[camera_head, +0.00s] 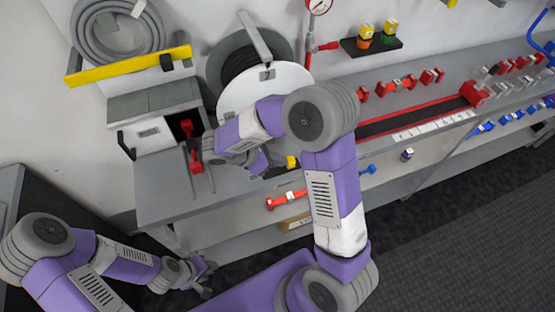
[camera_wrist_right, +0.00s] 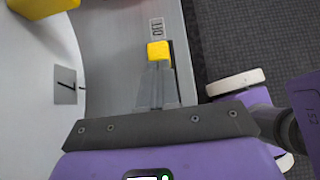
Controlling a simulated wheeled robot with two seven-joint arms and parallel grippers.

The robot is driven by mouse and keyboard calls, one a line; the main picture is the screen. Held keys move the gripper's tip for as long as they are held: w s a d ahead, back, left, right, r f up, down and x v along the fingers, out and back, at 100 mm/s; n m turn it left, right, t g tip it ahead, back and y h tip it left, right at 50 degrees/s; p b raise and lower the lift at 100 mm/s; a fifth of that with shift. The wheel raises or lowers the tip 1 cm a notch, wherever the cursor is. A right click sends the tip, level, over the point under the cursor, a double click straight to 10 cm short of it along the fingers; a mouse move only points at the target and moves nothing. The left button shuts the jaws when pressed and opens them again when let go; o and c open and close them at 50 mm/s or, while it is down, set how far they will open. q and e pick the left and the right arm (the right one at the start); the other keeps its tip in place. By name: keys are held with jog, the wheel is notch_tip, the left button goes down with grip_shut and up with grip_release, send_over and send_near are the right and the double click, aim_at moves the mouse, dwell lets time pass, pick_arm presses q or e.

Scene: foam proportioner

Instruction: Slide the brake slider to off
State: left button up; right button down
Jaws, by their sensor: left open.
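The brake slider's yellow knob (camera_wrist_right: 158,52) sits in the middle upper part of the right wrist view, just below a small label (camera_wrist_right: 157,28) whose letters are hard to read. In the head view a small yellow block (camera_head: 291,162), likely the same knob, shows beside my right arm on the bench. My right gripper (camera_wrist_right: 158,72) has its fingers together, tips right at the knob's near side; whether they touch it is unclear. My left gripper (camera_head: 205,283) hangs low at the left, open and empty, away from the bench.
A white reel disc (camera_wrist_right: 30,100) with a number label lies left of my right gripper. Red fittings (camera_head: 195,160) and a grey box (camera_head: 155,120) are at the bench's left. Several red and blue fittings line the right side. Dark floor (camera_head: 450,240) is clear.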

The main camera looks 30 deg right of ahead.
jog(key=shift+s+d, duration=0.1)
jog(key=shift+d, duration=0.15)
jog(key=a, duration=0.3)
jog(key=a+p, duration=0.1)
jog(key=shift+w+a, duration=0.25)
jog(key=shift+w, duration=0.15)
jog(key=p+v, duration=0.2)
jog(key=v, duration=0.8)
